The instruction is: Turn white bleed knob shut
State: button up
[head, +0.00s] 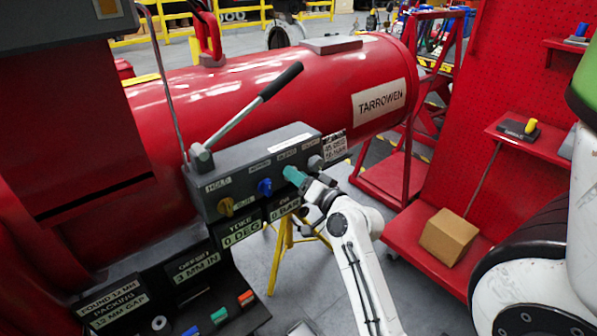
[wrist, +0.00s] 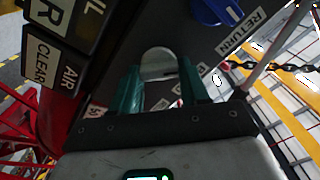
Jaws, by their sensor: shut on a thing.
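The white bleed knob (wrist: 158,62) shows in the wrist view as a pale, rounded disc between two teal fingers. My gripper (wrist: 160,80) is shut on it, one finger on each side. In the head view my gripper (head: 292,174) is at the front face of the grey valve block (head: 262,151), just right of a blue knob (head: 265,187), and its fingers hide the held knob. The blue knob also shows at the top of the wrist view (wrist: 218,10), beside a RETURN label. How far the white knob is turned cannot be told.
A yellow knob (head: 226,207) sits left of the blue one, and a pale grey knob (head: 315,163) just right of my gripper. A long black-handled lever (head: 245,112) rises from the block's left end. A red tank (head: 270,85) lies behind. Label plates (head: 240,232) are below.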

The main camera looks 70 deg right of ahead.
jog(key=shift+f+m+p, duration=0.15)
jog(key=shift+m+p, duration=2.25)
jog(key=shift+m, duration=1.7)
jog(key=shift+s, duration=0.1)
jog(key=o, duration=1.1)
jog(key=shift+c, duration=0.2)
jog(key=b+v, duration=0.2)
jog(key=v, duration=0.8)
jog(key=shift+s+a, duration=0.2)
jog(key=shift+s, duration=0.1)
